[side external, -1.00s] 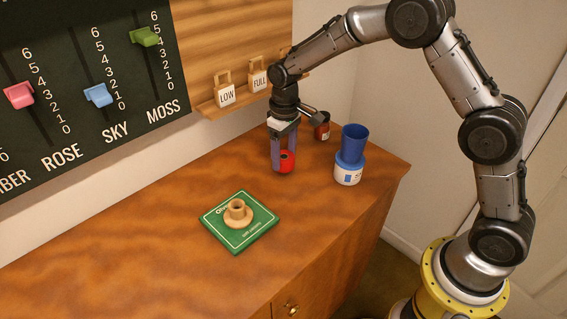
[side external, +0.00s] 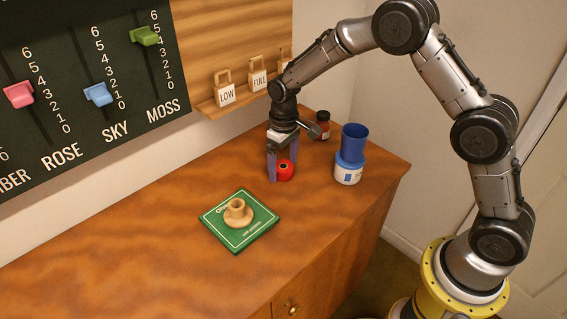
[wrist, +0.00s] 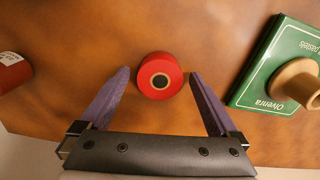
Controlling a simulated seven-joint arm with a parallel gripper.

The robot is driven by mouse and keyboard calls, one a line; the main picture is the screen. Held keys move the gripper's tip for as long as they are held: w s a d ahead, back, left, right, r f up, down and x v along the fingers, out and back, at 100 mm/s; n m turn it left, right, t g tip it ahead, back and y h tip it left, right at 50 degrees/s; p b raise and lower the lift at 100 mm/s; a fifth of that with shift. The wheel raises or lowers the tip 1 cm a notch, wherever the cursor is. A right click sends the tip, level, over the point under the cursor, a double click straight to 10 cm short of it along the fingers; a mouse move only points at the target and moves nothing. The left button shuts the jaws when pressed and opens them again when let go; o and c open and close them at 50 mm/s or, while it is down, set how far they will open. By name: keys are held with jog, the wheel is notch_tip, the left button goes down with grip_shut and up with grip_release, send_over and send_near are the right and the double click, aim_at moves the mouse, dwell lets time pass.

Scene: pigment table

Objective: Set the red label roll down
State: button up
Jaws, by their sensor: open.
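The red label roll (side external: 285,171) stands on the wooden table, its round end with a dark hole facing up. In the wrist view the roll (wrist: 160,76) sits between and just beyond the tips of the two purple fingers, with a gap on each side. My gripper (side external: 279,170) is open and empty, low over the table at the roll. It also shows in the wrist view (wrist: 157,75).
A blue cup on a white-labelled jar (side external: 348,173) stands to the right. A dark red jar (side external: 322,124) stands behind. The table's left part is clear.

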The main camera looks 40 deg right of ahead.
aim_at(284, 166)
jog(key=shift+r, duration=0.15)
notch_tip(284, 166, up, 12)
dwell(0.5)
jog(key=s+d+r+t, duration=0.2)
jog(key=s+r, duration=0.6)
jog(key=s+d+m+t, duration=0.1)
jog(key=s, duration=1)
jog(key=s+d+t, duration=0.1)
jog(key=s+t, duration=0.1)
jog(key=s, duration=1)
jog(key=shift+d+r+m+t, duration=0.25)
jog(key=shift+r+m+t, duration=0.05)
jog(key=shift+r+m, duration=0.1)
